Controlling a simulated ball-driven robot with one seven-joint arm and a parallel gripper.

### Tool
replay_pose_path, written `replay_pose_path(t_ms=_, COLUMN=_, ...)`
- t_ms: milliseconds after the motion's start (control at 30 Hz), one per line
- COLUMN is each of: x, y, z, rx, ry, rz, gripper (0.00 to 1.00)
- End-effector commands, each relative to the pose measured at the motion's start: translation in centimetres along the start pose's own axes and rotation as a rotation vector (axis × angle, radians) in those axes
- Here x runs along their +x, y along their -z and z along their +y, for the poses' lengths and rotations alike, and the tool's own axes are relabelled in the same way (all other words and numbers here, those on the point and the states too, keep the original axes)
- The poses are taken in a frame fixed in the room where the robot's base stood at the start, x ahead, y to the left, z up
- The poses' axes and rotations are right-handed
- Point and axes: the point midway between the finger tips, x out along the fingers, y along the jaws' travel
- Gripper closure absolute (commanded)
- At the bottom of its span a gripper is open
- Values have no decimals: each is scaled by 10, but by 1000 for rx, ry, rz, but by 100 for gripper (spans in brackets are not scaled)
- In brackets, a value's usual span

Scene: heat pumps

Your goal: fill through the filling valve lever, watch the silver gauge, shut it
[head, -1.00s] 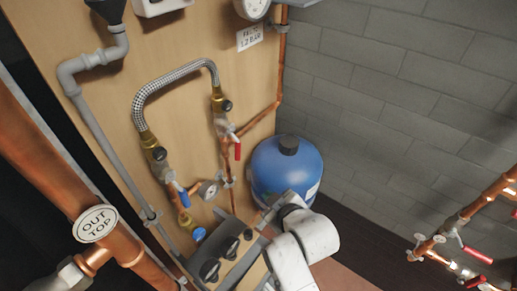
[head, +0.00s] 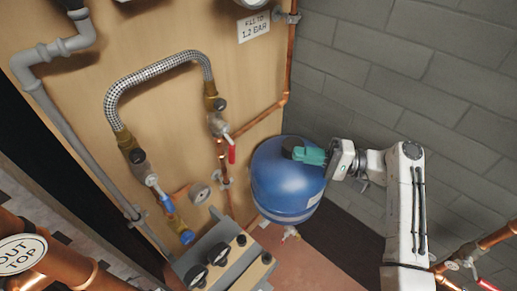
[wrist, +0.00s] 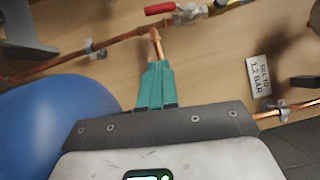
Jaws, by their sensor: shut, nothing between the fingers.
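A red lever (head: 231,153) hangs down from the brass valve at the right end of a braided hose (head: 150,82). It also shows at the top of the wrist view (wrist: 160,9). A blue lever (head: 165,203) hangs at the hose's left end. I cannot tell which one is the filling lever.
The blue vessel (head: 284,188) stands right of the wooden board (head: 185,140). A fill label reading 1.2 bar (head: 254,26) hangs above. A grey box with black knobs (head: 215,258) is below. Copper pipes (head: 262,116) run along the board. The brick wall (head: 410,70) is at right.

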Motion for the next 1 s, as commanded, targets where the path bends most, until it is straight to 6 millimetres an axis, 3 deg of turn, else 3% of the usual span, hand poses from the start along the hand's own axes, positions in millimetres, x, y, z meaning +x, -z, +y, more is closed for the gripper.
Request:
replay_pose_path(t_ms=167, x=11, y=-1, z=-5, rx=8, ry=13, rz=-10, gripper=100)
replay_pose_path(t_ms=667, x=104, y=-2, z=-6, rx=6, ry=10, rz=-9, gripper=100)
replay_pose_path(t_ms=800, x=116, y=-19, z=-6, rx=6, ry=10, rz=-7, gripper=100)
replay_pose_path(t_ms=1000, x=126, y=-28, z=-5, rx=5, ry=10, rz=-6, gripper=100)
